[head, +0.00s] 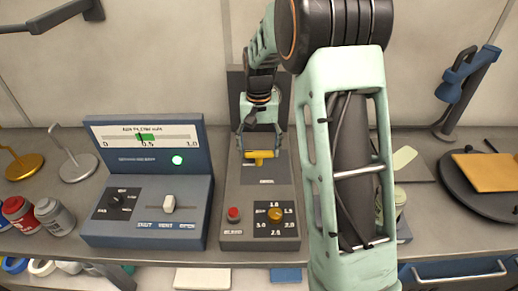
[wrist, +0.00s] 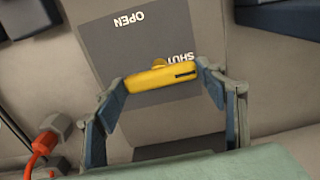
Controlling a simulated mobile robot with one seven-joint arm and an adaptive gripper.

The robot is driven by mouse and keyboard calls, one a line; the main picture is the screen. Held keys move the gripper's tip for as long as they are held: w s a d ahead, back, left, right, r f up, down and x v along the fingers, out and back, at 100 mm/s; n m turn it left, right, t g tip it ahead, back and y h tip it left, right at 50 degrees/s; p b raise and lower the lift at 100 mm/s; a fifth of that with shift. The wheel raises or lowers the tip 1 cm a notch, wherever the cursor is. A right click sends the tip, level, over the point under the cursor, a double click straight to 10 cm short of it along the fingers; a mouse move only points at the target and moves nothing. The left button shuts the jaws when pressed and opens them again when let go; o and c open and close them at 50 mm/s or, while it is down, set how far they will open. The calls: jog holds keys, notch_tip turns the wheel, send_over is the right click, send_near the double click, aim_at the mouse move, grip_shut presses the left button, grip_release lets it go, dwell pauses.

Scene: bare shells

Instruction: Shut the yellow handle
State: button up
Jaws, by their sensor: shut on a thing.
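The yellow handle (head: 259,155) is a short bar on the grey panel of the middle device, below my gripper (head: 260,146). In the wrist view the handle (wrist: 160,77) lies between the two fingertips of my gripper (wrist: 161,82), slightly tilted, and the fingers are shut on its ends. The panel (wrist: 150,45) carries the upside-down words OPEN, at the upper left, and SHUT, right by the handle. The handle sits beside SHUT and away from OPEN. The handle's pivot is mostly hidden behind the bar.
The middle device has a red button (head: 233,214) and a yellow dial (head: 275,214) in front. A blue-grey console (head: 150,205) with a gauge stands left. A round dark plate (head: 470,190) with a yellow slab is at right. My arm hides part of the bench right of the middle device.

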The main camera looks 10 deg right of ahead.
aim_at(259, 152)
dwell(0.5)
jog(key=o, duration=1.2)
jog(key=shift+c, duration=0.2)
notch_tip(259, 152, up, 12)
